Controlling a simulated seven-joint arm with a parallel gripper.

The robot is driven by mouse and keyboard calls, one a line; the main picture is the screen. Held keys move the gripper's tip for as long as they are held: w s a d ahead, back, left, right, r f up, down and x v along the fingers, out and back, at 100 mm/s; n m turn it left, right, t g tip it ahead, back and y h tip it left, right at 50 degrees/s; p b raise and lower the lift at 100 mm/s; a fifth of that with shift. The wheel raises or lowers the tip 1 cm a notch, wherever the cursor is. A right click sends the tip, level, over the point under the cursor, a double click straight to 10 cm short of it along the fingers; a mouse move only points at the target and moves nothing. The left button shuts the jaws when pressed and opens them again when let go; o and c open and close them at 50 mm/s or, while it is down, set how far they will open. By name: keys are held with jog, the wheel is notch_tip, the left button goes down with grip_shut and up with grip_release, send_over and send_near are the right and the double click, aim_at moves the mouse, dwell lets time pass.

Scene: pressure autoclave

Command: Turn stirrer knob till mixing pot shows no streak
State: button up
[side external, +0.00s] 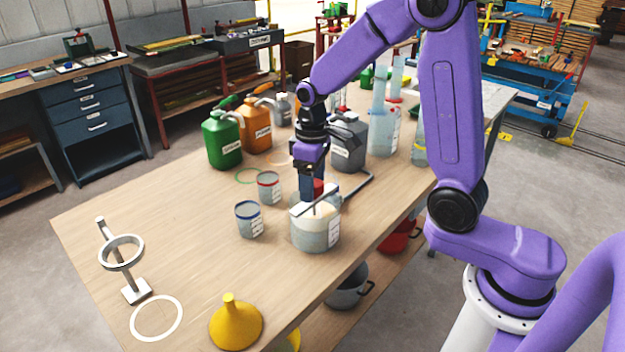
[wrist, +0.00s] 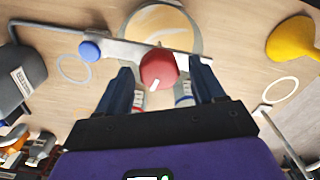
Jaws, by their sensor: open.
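The mixing pot (side external: 316,232) is a pale, clear-sided pot with a label, standing near the table's right edge. In the wrist view, its round top (wrist: 160,28) shows tan contents with paler bands; part is hidden by the stirrer bar. The red stirrer knob (wrist: 158,68) with a white mark sits on a grey bar (wrist: 120,47) across the pot. My gripper (wrist: 166,82) is open, with one dark finger on each side of the knob. Gaps show between the fingers and the knob. In the side view, my gripper (side external: 312,186) points down over the pot and partly hides the knob.
Two small cups, blue-rimmed (side external: 249,220) and red-rimmed (side external: 269,188), stand left of the pot. Green (side external: 222,142), orange (side external: 257,132) and grey (side external: 348,145) jugs stand behind. A yellow funnel (side external: 236,322) and ring stand (side external: 123,254) are in front. The table's left middle is clear.

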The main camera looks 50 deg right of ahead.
jog(key=c, duration=1.1)
jog(key=shift+o, duration=0.2)
